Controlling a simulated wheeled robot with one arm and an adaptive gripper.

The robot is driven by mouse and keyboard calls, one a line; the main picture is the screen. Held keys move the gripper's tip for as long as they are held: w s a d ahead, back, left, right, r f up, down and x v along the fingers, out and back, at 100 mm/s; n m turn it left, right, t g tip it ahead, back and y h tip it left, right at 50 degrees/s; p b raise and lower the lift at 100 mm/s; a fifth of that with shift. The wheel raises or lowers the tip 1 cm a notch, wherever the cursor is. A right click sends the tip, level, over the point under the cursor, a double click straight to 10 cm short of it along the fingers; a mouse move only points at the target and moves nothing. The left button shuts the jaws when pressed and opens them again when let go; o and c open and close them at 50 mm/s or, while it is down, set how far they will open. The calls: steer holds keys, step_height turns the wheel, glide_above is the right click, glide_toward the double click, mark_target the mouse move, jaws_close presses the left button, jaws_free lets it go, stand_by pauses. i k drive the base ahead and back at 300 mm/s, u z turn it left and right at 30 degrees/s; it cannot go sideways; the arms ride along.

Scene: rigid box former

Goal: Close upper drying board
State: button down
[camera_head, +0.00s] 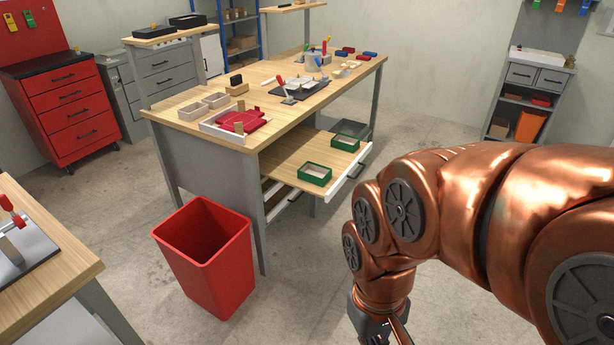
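The upper drying board (285,157) is pulled out from under the workbench top, a light wooden sheet with a white edge and a dark handle at its outer side. Two green-rimmed boxes (315,174) and (345,143) sit on it, apart from each other. A lower board (283,203) shows only in part beneath it. My gripper (384,338) hangs at the bottom of the view, to the right of and nearer than the board, touching nothing that I can see. Its fingertips are cut off by the frame edge, so its opening is not clear.
A red bin (207,255) stands on the floor in front of the workbench (228,90), left of the board. Another wooden table (50,240) is at the left edge. The grey floor (300,290) between bin and arm is clear. Tools and trays cover the bench top.

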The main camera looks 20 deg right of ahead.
mark_target(281, 160)
steer(key=u, duration=0.1)
steer(key=i, duration=1.15)
steer(key=z, duration=0.35)
